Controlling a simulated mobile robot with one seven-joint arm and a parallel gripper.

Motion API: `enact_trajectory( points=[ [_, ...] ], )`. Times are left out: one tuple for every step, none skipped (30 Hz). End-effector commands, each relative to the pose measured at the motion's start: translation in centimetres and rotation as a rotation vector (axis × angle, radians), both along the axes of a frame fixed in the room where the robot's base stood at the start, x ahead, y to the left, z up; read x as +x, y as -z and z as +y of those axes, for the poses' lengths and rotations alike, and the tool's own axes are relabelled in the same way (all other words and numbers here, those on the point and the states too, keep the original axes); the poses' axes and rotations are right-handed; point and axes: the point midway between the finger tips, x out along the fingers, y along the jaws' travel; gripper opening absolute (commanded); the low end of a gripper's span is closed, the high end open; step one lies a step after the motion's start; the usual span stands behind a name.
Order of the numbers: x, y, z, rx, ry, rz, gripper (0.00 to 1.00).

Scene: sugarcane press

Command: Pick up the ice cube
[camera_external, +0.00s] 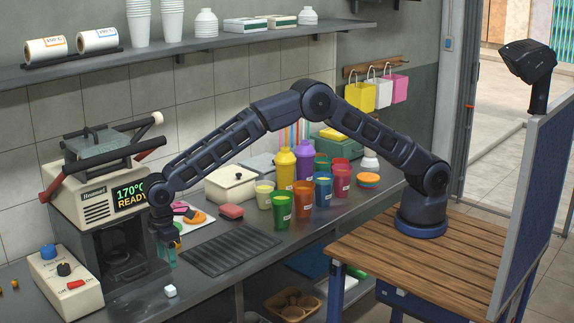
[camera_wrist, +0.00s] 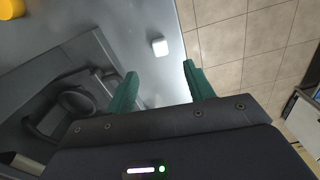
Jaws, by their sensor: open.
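The ice cube (camera_external: 170,290) is a small white block on the grey counter near its front edge. In the wrist view the ice cube (camera_wrist: 160,47) lies ahead of my fingertips, in line with the gap between them. My gripper (camera_external: 168,257) points down above the counter, behind the cube and apart from it. In the wrist view my gripper (camera_wrist: 161,80) shows two green fingers spread wide with nothing between them.
A control box (camera_external: 65,283) with knobs is at the front left. A black ribbed mat (camera_external: 230,250) lies to the right. The counter's front edge is close to the cube.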

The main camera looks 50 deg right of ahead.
Motion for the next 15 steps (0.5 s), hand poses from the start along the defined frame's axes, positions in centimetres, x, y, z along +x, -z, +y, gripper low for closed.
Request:
enact_trajectory(
  points=[
    [0.0,0.4,0.0,-0.001,0.000,0.000,0.53],
    [0.0,0.7,0.0,-0.001,0.000,0.000,0.53],
    [0.0,1.1,0.0,-0.001,0.000,0.000,0.53],
    [0.0,1.4,0.0,-0.001,-0.001,0.000,0.53],
    [0.0,1.8,0.0,-0.001,-0.001,0.001,0.53],
    [-0.1,2.3,0.0,-0.001,-0.001,0.001,0.53],
    [-0.1,2.8,0.0,-0.001,-0.001,0.001,0.53],
    [-0.1,3.2,0.0,-0.002,-0.001,0.001,0.53],
    [-0.1,3.9,0.1,-0.001,-0.001,0.001,0.53],
    [-0.1,4.3,0.1,-0.001,-0.001,0.001,0.53],
    [-0.1,4.6,0.1,-0.001,-0.001,0.001,0.53],
    [-0.1,5.0,0.1,-0.001,-0.001,0.001,0.53],
    [-0.1,5.2,0.1,-0.001,-0.001,0.001,0.53],
    [-0.1,5.3,0.1,0.000,-0.001,0.001,0.53],
    [-0.1,5.5,0.1,0.000,-0.001,0.001,0.53]
  ],
)
